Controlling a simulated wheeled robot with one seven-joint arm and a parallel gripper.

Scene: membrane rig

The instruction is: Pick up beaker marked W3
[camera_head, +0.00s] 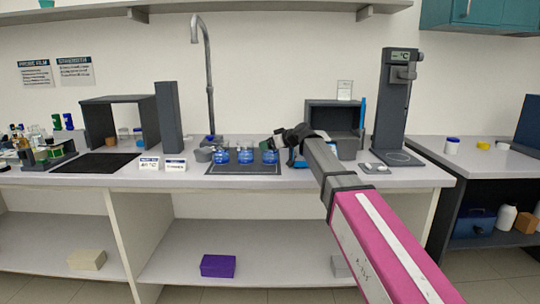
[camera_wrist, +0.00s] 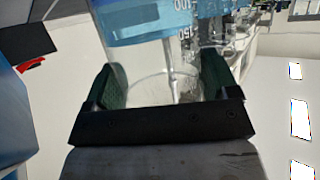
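Three glass beakers with blue liquid stand in a row on the dark mat (camera_head: 243,169): a left one (camera_head: 219,156), a middle one (camera_head: 245,156) and a right one (camera_head: 269,157). I cannot read a W3 mark on any of them. My gripper (camera_head: 292,146) is just right of the right beaker, at about its height or slightly above. In the wrist view my gripper's green fingers (camera_wrist: 160,85) are wide apart, with clear glass (camera_wrist: 165,95) showing between them. Blue liquid and volume marks show beyond. I cannot tell whether the fingers touch the glass.
A metal tap (camera_head: 208,75) rises behind the mat. Two small label cards (camera_head: 162,165) stand left of it. A dark open box (camera_head: 335,116) and a tall instrument (camera_head: 393,105) stand to the right. An overhead shelf (camera_head: 150,12) spans the back wall.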

